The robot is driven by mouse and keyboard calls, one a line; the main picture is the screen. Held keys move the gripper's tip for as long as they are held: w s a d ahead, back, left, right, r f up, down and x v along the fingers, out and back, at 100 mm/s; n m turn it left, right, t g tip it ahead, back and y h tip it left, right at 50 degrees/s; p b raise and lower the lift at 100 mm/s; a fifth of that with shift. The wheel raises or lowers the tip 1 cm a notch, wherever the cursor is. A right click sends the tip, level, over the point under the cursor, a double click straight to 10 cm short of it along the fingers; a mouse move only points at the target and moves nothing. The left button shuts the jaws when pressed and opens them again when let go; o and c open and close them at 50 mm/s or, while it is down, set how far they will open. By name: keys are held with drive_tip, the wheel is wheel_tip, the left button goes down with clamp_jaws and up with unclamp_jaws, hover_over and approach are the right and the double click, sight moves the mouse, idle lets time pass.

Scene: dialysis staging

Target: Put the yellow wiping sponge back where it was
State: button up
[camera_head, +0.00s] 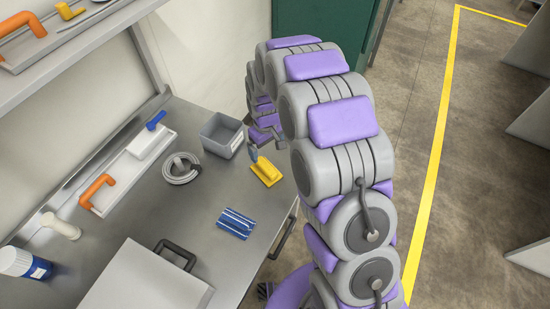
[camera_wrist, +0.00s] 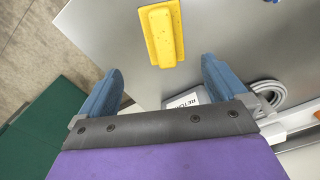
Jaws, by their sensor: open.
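The yellow wiping sponge (camera_head: 266,171) lies on the grey metal worktop (camera_head: 190,225), near its right edge, to the right of a grey open bin. It has a raised block on a flat base. In the wrist view the sponge (camera_wrist: 160,36) sits beyond my fingertips, roughly centred between them. My gripper (camera_head: 262,148) is above the worktop just behind the sponge, partly hidden by my arm. In the wrist view my gripper (camera_wrist: 162,66) has its two blue fingers spread wide, with nothing held between them.
The grey bin (camera_head: 213,147) has a label partly readable in the wrist view (camera_wrist: 182,98). A coiled tube (camera_head: 181,168), a blue striped pack (camera_head: 237,223) and a white tray (camera_head: 118,181) with an orange handle are nearby. A handled box lid (camera_head: 140,285) stands in front.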

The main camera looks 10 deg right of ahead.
drive_tip(key=s+d+r+m, duration=0.2)
drive_tip(key=s+d+r, duration=0.2)
drive_tip(key=s+r, duration=0.4)
drive_tip(key=s+d+r+m, duration=0.1)
drive_tip(key=s+d+r, duration=0.2)
drive_tip(key=s+r, duration=0.5)
drive_tip(key=s+d+r+m+g, duration=0.1)
drive_tip(key=s+d+r+m, duration=0.1)
drive_tip(key=s, duration=0.8)
drive_tip(key=s+d+r+m, duration=0.1)
drive_tip(key=s+d+r, duration=0.1)
drive_tip(key=s, duration=0.8)
drive_tip(key=shift+s+m+g, duration=0.3)
drive_tip(key=shift+m+g, duration=0.1)
drive_tip(key=shift+a, duration=0.1)
